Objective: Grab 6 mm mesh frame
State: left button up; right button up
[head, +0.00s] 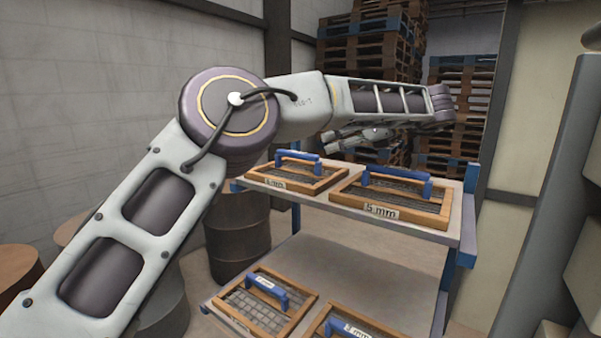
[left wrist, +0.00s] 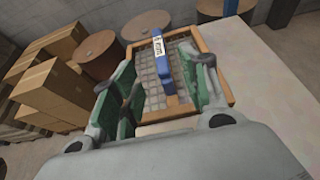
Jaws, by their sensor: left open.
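Two wood-rimmed mesh frames with blue handles lie on the upper shelf (head: 460,225). The left frame (head: 325,184) has a small front label that I cannot read surely. The right frame (head: 445,208) has a label that looks like "5 mm". Two more labelled frames, a coarse lower-left one (head: 304,297) and a partly cut-off lower-right one (head: 318,320), lie below. My left gripper (head: 332,141) is open and empty above the upper shelf. In the left wrist view, a coarse frame (left wrist: 210,44) with a labelled blue handle shows beyond the open fingers; I cannot tell which frame it is.
A dark drum (head: 238,235) stands left of the rack. Stacked pallets (head: 370,50) stand behind, and a grey upright (head: 550,190) is at the right. Cardboard boxes (left wrist: 55,90) show in the left wrist view. The lower shelf (head: 370,272) has free room behind its frames.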

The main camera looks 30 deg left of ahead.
aim_at(310, 154)
pick_arm(q)
jog(key=shift+s+a+f, duration=0.1)
jog(key=shift+a, duration=0.25)
jog(key=shift+a+f, duration=0.2)
jog(key=shift+a, duration=0.4)
jog(key=shift+p+x, duration=0.55)
jog(key=shift+x, duration=2.75)
pick_arm(e)
jog(key=shift+s+a+r, duration=0.2)
jog(key=shift+r, duration=0.4)
jog(key=shift+d, duration=0.2)
